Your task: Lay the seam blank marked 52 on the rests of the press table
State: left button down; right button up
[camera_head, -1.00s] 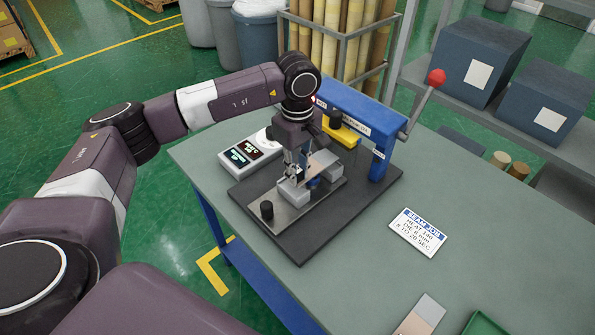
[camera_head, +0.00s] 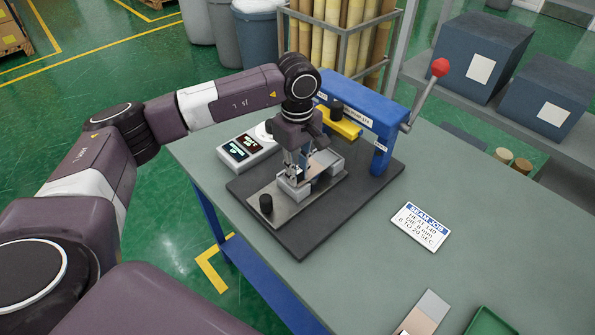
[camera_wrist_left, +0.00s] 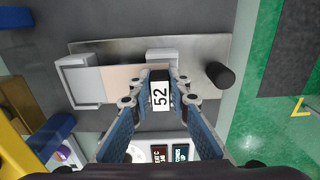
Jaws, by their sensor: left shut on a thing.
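The seam blank marked 52 is a thin tan strip (camera_wrist_left: 120,82) with a dark end that carries a white 52 label (camera_wrist_left: 160,95). My left gripper (camera_wrist_left: 160,84) is shut on this labelled end; it also shows over the press table in the head view (camera_head: 298,176). The blank lies over the pale grey rests, one at the left in the wrist view (camera_wrist_left: 72,80) and one by the fingers (camera_wrist_left: 163,56). I cannot tell whether it touches them. The press table's metal plate (camera_head: 280,212) is under the rests. My right gripper is out of view.
The blue press frame (camera_head: 381,155) with a red-knobbed lever (camera_head: 440,67) stands just behind the rests. A black post (camera_head: 266,204) stands at the plate's near end. A control box (camera_head: 245,149) is at left. A job card (camera_head: 420,227) and green tray (camera_head: 487,323) lie right.

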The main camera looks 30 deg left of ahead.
pick_arm(q)
jog(key=c, duration=1.7)
grip_release()
jog(key=shift+c, duration=0.2)
jog(key=shift+r, duration=0.1)
notch_tip(320, 180, up, 12)
jog(key=shift+f, duration=0.2)
